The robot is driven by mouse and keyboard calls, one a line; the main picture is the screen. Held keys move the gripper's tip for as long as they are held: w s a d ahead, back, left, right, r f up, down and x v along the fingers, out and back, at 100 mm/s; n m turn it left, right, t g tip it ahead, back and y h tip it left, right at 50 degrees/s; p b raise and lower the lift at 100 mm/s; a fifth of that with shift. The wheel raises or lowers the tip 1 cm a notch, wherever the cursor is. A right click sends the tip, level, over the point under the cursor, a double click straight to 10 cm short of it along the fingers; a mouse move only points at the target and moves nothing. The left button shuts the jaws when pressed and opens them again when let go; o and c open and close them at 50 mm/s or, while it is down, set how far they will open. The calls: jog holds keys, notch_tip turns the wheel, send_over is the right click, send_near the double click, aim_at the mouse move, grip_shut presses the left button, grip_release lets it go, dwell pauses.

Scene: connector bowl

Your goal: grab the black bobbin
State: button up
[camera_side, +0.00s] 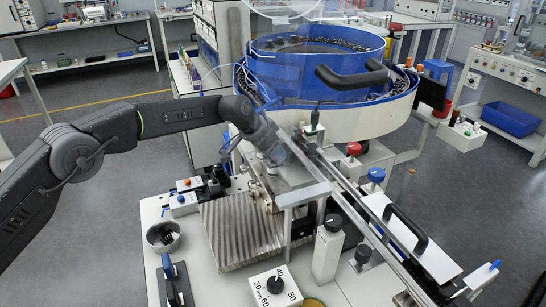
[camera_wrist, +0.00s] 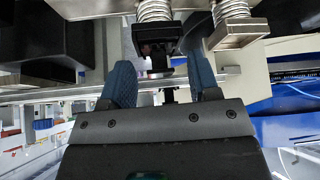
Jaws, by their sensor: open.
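My gripper (camera_wrist: 162,78) is open, its two blue-grey fingers spread apart in the wrist view. A small black blocky part (camera_wrist: 157,38) shows beyond the gap between the fingers; it may be the black bobbin, but I cannot tell for sure. No contact between fingers and it is clear. In the side view my gripper (camera_side: 273,150) is in front of the blue bowl feeder, close to the upper end of the sloping metal rail (camera_side: 345,205). The black bobbin cannot be made out clearly there.
Two spring-wrapped metal posts (camera_wrist: 231,12) crowd the top of the wrist view. The blue-and-white bowl feeder (camera_side: 345,122) stands behind the gripper. A ribbed metal plate (camera_side: 240,232), a small grey cup (camera_side: 163,236) and a dial box (camera_side: 275,287) occupy the bench's front.

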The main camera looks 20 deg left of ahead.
jog(key=shift+c, duration=0.2)
jog(key=c, duration=1)
